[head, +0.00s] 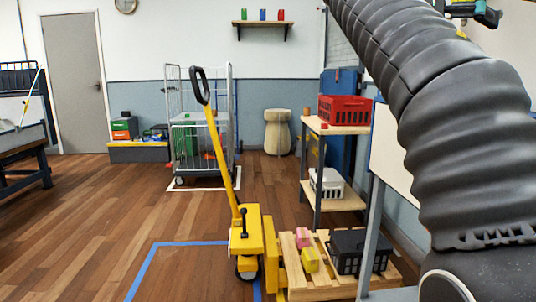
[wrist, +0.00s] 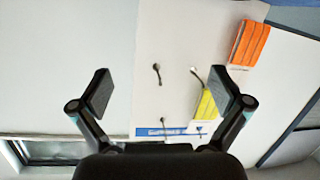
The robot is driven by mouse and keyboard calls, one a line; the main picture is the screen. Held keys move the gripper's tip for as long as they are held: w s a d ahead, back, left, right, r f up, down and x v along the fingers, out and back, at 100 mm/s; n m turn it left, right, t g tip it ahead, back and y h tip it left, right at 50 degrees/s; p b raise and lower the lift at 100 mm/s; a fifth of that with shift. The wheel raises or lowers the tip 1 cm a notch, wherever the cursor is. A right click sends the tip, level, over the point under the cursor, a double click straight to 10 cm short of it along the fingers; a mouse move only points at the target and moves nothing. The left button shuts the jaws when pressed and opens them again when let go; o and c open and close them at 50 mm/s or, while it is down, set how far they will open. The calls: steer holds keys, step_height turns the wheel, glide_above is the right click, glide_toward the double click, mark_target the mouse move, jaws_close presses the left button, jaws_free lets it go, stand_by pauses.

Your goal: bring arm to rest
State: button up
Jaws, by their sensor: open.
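My gripper (wrist: 160,92) is open in the wrist view, with its two fingers wide apart and nothing between them. Beyond it is a white panel (wrist: 185,35) with several small dark hooks. An orange strap bundle (wrist: 248,43) and a yellow strap bundle (wrist: 206,106) are on the panel, to the right of the space between the fingers. In the head view my arm, in a dark ribbed sleeve, rises along the right side, and part of my gripper shows at the top right edge.
A yellow pallet truck (head: 246,240) stands by a wooden pallet (head: 310,290) carrying a black crate (head: 350,250) and pink and yellow items. A wooden shelf stand (head: 338,129) holds a red crate (head: 343,110). A wire cage trolley (head: 229,115) stands behind.

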steer(key=w+a+f+n+t+y, duration=0.35)
steer(key=w+f+n, duration=0.4)
steer(key=f, duration=0.45)
steer(key=a+f+n+y, duration=0.2)
steer(key=f, duration=0.4)
steer(key=a+f+n+y, duration=0.2)
steer(key=a+f+n, duration=0.1)
steer(key=f, duration=0.3)
steer(key=s+a+f+y, duration=0.3)
steer(key=s+a+f, duration=0.1)
steer(key=s+f, duration=0.8)
steer(key=s+a+f+g+y, duration=0.1)
steer(key=s+a+f+y, duration=0.2)
steer(key=s+f, duration=1)
steer(key=shift+s+a+f+n+y, duration=0.25)
steer(key=shift+a+f+n+y, duration=0.15)
steer(key=shift+f+y, duration=0.4)
